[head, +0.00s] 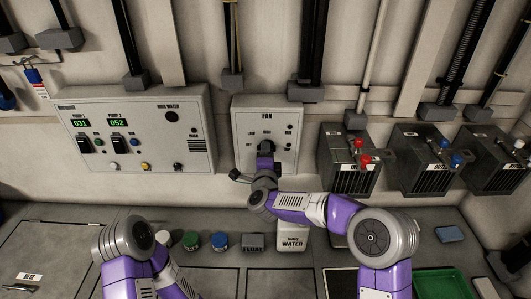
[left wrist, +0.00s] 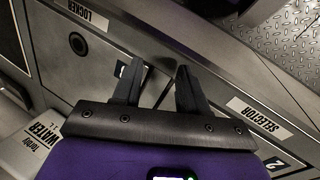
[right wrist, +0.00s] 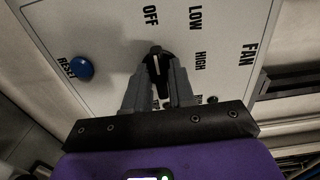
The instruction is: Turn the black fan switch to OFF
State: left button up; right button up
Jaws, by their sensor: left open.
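The fan panel (head: 241,117) is a pale box on the wall, lettered FAN. My right gripper (head: 265,150) is in front of its lower middle and hides the switch in the head view. In the right wrist view the black fan switch (right wrist: 157,58) sits between the fingertips of my right gripper (right wrist: 160,75), which look closed on its sides. A pale mark on the switch points roughly toward the OFF label (right wrist: 150,15); its exact angle is hard to tell. LOW and HIGH labels are to the right. My left gripper (left wrist: 158,85) is open and empty, above the counter.
A blue RESET button (right wrist: 82,68) is on the same panel, left of the switch in the right wrist view. A pump panel (head: 70,125) is to the left and dark boxes (head: 350,175) to the right. A white water container (head: 291,240) stands below on the counter.

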jog(key=shift+o, duration=1.1)
jog(key=shift+s, duration=0.15)
jog(key=s, duration=0.7)
jog(key=shift+s, duration=0.15)
